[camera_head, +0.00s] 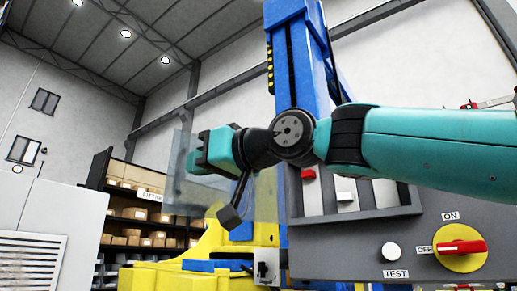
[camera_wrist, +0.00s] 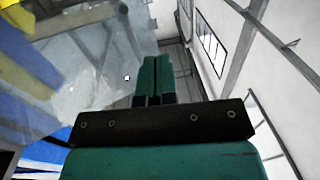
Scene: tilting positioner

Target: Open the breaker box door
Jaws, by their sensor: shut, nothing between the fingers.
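The breaker box (camera_head: 398,208) is a grey-framed box with a red switch (camera_head: 308,174) and a white switch (camera_head: 345,197) showing at its front. Its see-through door (camera_head: 182,193) appears swung out to the left of the box, so the switches show uncovered. The clear panel also fills the upper left of the wrist view (camera_wrist: 82,68). My gripper (camera_head: 192,162) is at the door's side, pointing left, with my arm crossing in front of the box's top. In the wrist view my gripper (camera_wrist: 157,62) is shut and empty, beside the panel. I cannot tell whether they touch.
Below the box, a grey panel carries a red rotary switch (camera_head: 461,247) on a yellow disc and a white TEST button (camera_head: 391,252). A blue column (camera_head: 290,70) rises behind my arm. Yellow machinery (camera_head: 205,262) stands below, and shelves with boxes (camera_head: 135,213) are at the back left.

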